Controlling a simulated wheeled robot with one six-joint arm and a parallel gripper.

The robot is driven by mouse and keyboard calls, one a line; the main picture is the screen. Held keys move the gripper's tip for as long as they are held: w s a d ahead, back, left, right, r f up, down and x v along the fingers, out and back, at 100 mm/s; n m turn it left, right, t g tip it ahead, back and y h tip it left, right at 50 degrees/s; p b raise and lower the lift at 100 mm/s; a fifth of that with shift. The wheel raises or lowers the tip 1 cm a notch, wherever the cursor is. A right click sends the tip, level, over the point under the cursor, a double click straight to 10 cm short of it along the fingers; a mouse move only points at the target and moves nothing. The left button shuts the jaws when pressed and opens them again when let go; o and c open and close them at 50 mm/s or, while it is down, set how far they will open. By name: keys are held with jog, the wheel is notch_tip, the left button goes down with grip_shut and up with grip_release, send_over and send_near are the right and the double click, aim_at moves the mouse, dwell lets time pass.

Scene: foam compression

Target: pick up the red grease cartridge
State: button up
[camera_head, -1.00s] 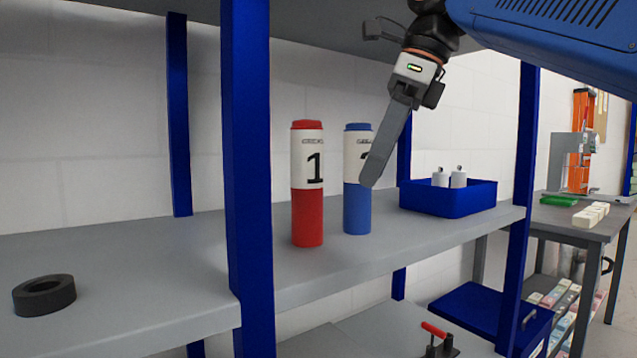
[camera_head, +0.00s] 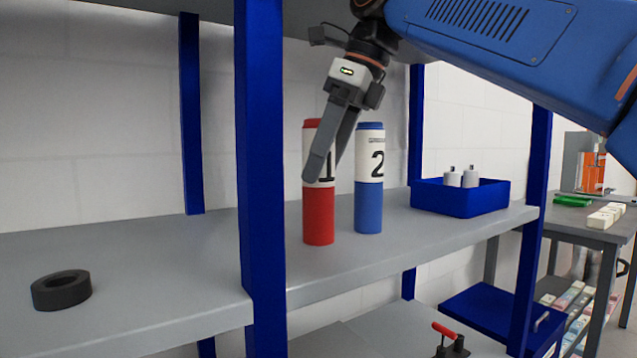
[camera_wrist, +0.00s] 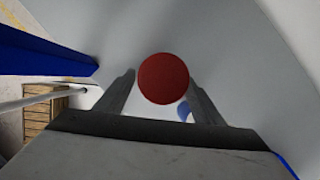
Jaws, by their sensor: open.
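The red grease cartridge (camera_head: 318,215), with a white band marked 1, stands upright on the grey shelf (camera_head: 400,225). My gripper (camera_head: 325,165) is open and empty, pointing down in front of the cartridge's upper part in the head view. In the wrist view the round red top of the cartridge (camera_wrist: 163,78) shows between the two fingers (camera_wrist: 160,95). The head view does not make clear whether the fingers touch it. The fingers hide part of the white band.
A blue cartridge (camera_head: 368,210) marked 2 stands close on the right. A blue bin (camera_head: 460,200) with white containers is farther right. A blue shelf post (camera_head: 262,200) stands left of the red cartridge. A black ring (camera_head: 61,290) lies on the left shelf.

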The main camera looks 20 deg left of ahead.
jog(key=shift+a+f, duration=0.55)
jog(key=c, duration=1.5)
